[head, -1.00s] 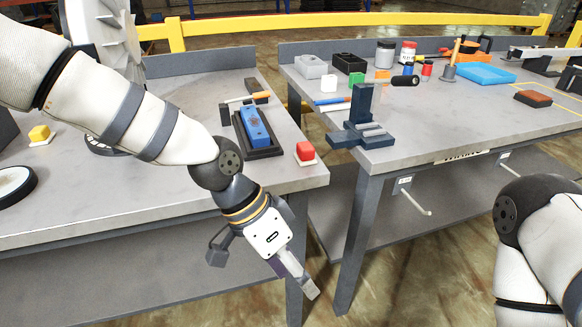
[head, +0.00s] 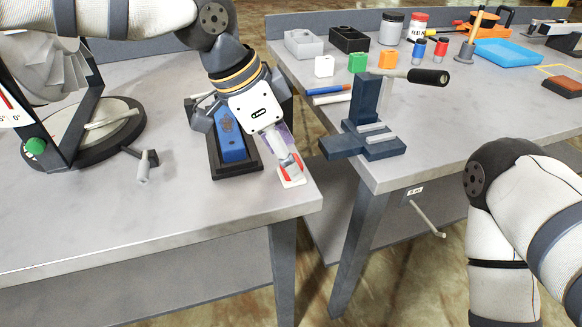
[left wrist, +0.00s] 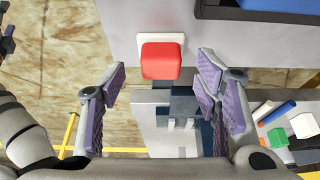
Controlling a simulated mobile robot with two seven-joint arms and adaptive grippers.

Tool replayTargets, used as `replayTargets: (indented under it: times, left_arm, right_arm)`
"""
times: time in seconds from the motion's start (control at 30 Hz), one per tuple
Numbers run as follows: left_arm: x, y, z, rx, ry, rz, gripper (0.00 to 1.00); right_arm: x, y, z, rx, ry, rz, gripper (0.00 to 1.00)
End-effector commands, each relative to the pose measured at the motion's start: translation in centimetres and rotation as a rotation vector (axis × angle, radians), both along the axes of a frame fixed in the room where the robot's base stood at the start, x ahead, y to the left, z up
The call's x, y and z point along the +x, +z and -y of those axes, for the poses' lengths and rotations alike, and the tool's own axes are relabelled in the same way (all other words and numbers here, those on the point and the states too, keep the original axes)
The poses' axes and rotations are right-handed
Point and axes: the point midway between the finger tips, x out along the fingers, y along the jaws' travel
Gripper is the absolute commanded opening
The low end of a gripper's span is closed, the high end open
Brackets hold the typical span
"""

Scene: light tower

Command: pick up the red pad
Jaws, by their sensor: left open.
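The red pad (left wrist: 161,60), a small rounded block on a square white plate (left wrist: 183,46), is near the front right corner of the left table. In the left wrist view it sits between the spread fingers of my left gripper (left wrist: 161,84), toward their tips, with a gap on both sides. My left gripper (head: 288,164) is open and empty. In the head view its fingers hide most of the red pad (head: 283,173). My right arm shows at the right edge, but its gripper is out of view.
A blue block (head: 230,139) in a dark tray stands just left of the red pad. A dark blue stand (head: 364,135) is on the right table across a gap. A flat brownish-red block (head: 563,86) lies far right. The left table's front is clear.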

Motion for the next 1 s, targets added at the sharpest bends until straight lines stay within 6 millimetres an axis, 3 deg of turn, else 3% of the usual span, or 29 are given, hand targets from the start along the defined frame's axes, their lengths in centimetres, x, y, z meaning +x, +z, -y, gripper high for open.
replayTargets:
  times: [0.1,0.3,0.53,0.87,1.0]
  left_arm:
    - [0.1,-1.3,0.5,0.001,-0.001,-0.001,0.57]
    - [0.1,-1.3,0.6,-0.001,-0.001,0.002,0.57]
    - [0.1,-1.3,0.6,0.000,-0.001,0.001,0.07]
    - [0.2,-1.0,0.5,0.000,-0.001,0.001,0.05]
    - [0.2,0.8,0.6,0.000,0.001,0.005,0.05]
  right_arm:
    - [-0.1,-0.2,0.0,0.000,0.000,-0.005,0.57]
    - [-0.1,-0.1,0.0,0.000,0.000,-0.004,0.57]
    - [-0.1,-0.1,0.0,0.000,0.000,-0.004,0.57]
    - [-0.1,-0.1,0.0,0.000,0.000,-0.003,0.57]
    - [0.0,0.0,0.0,0.000,0.000,0.001,0.57]
